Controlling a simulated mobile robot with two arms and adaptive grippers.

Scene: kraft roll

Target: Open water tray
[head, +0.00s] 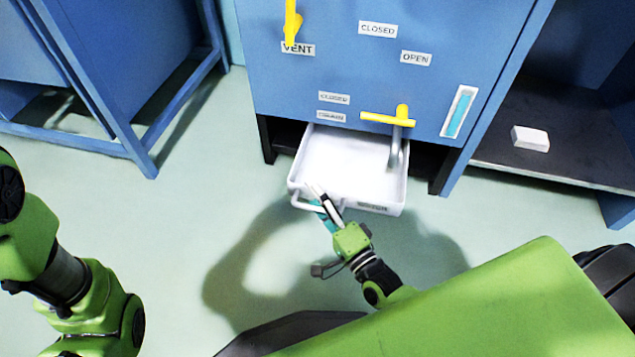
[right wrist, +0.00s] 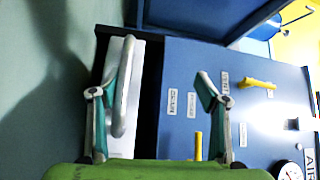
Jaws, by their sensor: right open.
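The white water tray (head: 345,165) stands pulled out from under the blue cabinet, its inside open to view and looking empty. Its white bar handle (head: 308,206) is on the front wall, toward the left. My right gripper (head: 320,194) is at this handle, fingers apart. In the right wrist view the handle (right wrist: 125,88) stands between the fingers of the open right gripper (right wrist: 152,92), nearer the left finger; I cannot tell if they touch. The tray (right wrist: 122,125) shows there partly behind the handle. My left gripper is not in view.
The blue cabinet (head: 350,75) carries yellow valve handles (head: 387,118) and a sight gauge (head: 459,112). A grey pipe (head: 394,150) hangs down over the tray's right side. A white block (head: 530,138) lies on a dark shelf at right. Floor in front is clear.

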